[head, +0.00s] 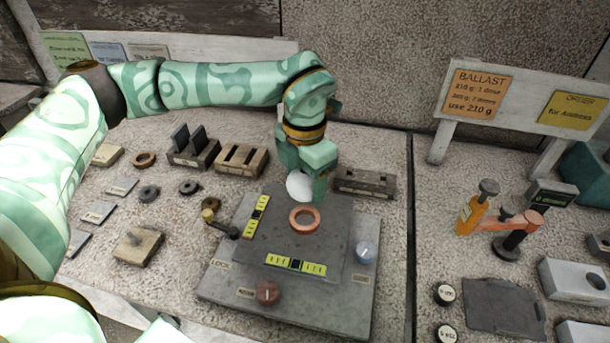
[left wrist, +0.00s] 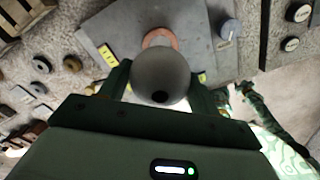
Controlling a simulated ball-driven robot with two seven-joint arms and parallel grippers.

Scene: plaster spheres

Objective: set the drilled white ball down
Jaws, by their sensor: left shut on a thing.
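The drilled white ball (head: 300,187) is held in my left gripper (head: 309,186), above the back part of a grey levelling plate (head: 325,254). In the left wrist view the ball (left wrist: 161,74) sits between the two fingers (left wrist: 160,85), with a dark drilled hole facing the camera. An orange-red ring (head: 304,220) lies on the plate, just in front of the ball in the head view. The ring shows partly behind the ball in the left wrist view (left wrist: 160,37). My right gripper is not visible.
Two yellow level vials (head: 256,216) (head: 295,265), a red knob (head: 267,293) and a blue-grey knob (head: 365,252) are on the plate assembly. Slotted blocks (head: 242,160) and (head: 365,183) stand behind. A ballast sign (head: 478,92) and an orange-armed device (head: 500,222) are at right.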

